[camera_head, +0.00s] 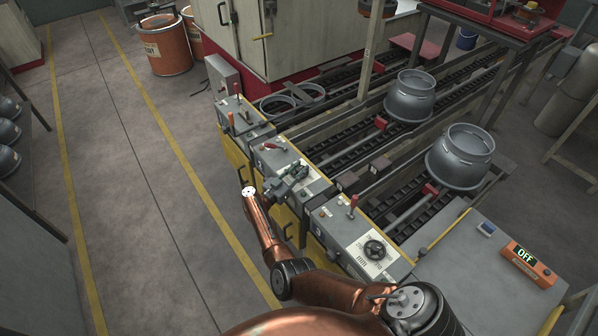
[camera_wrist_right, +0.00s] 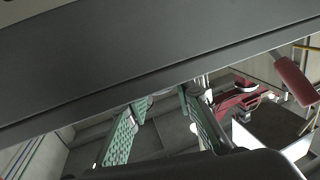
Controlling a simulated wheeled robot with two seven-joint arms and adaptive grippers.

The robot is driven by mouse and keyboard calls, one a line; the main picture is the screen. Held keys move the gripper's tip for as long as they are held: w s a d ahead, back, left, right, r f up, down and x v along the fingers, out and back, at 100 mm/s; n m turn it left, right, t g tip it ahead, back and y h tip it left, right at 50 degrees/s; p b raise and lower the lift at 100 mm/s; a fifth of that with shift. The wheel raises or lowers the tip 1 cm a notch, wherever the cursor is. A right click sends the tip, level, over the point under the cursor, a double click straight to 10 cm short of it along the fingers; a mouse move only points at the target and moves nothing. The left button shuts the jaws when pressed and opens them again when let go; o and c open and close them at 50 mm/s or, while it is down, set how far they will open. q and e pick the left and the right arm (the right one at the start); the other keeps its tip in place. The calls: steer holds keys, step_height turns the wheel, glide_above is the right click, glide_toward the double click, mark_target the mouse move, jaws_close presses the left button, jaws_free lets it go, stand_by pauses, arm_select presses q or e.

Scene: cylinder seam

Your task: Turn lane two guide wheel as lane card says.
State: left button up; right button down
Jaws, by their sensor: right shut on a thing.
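Grey control boxes line the front of the lanes. On the middle box (camera_head: 267,155), my right gripper (camera_head: 291,176) reaches in from the left and is shut on a dark handwheel (camera_head: 300,170), mostly hidden by the fingers. In the right wrist view, the green-padded fingers (camera_wrist_right: 162,105) show, but a dark bar hides their grip. The nearest box (camera_head: 340,222) has a dark handwheel (camera_head: 375,250) over a white plate (camera_head: 374,262), with marks too small to read. No lane card is readable. My left gripper is not in view.
Red levers rise from the middle box (camera_head: 272,147) and nearest box (camera_head: 353,204). Two grey cylinders (camera_head: 410,97) (camera_head: 461,158) stand on the conveyor lanes. An orange display (camera_head: 530,262) reads OFF at right. The floor (camera_head: 150,200) left of the boxes is clear.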

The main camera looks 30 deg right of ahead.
mark_target(297, 171)
stand_by(0.3)
steer(key=c, duration=1.6)
jaws_free()
steer(key=v, duration=0.7)
steer(key=shift+a, duration=0.25)
